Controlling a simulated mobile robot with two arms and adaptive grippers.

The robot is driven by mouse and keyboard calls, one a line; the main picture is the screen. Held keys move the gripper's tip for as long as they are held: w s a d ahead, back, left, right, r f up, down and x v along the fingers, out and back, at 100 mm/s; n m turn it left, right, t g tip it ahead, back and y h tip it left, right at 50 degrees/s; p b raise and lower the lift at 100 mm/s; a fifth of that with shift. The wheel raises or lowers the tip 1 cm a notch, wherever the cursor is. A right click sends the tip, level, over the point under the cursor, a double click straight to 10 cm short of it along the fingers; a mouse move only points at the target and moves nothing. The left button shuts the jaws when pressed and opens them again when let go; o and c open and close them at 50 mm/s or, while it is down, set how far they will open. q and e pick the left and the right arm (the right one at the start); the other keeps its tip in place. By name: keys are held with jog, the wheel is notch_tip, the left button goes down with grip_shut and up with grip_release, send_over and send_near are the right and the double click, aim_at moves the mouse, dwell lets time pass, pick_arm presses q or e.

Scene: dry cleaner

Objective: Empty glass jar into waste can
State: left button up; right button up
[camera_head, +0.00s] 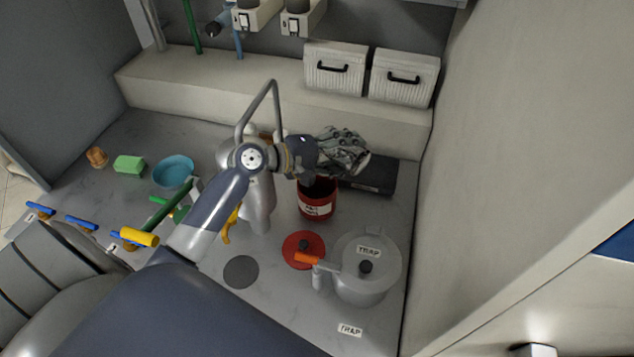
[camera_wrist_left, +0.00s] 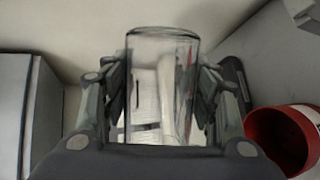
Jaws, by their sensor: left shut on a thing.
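My left gripper (camera_head: 343,152) is above and slightly right of the red waste can in the head view. In the left wrist view its fingers (camera_wrist_left: 163,100) are shut around the sides of a clear glass jar (camera_wrist_left: 163,45). White shapes show in or through the glass; I cannot tell whether these are contents. In the head view the jar is hard to make out among the fingers. The red waste can (camera_head: 316,209) with a white label stands open on the counter, and its rim shows at lower right in the left wrist view (camera_wrist_left: 265,135). My right gripper is not in view.
A dark flat box (camera_head: 378,175) lies behind the can. A blue bowl (camera_head: 173,171) and green sponge (camera_head: 129,165) sit left.

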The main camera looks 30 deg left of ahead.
pick_arm(q)
jog(key=shift+s+d+r+n+h, duration=0.15)
jog(key=shift+d+r+n+h, duration=0.2)
jog(key=shift+r+n, duration=0.15)
dwell(0.6)
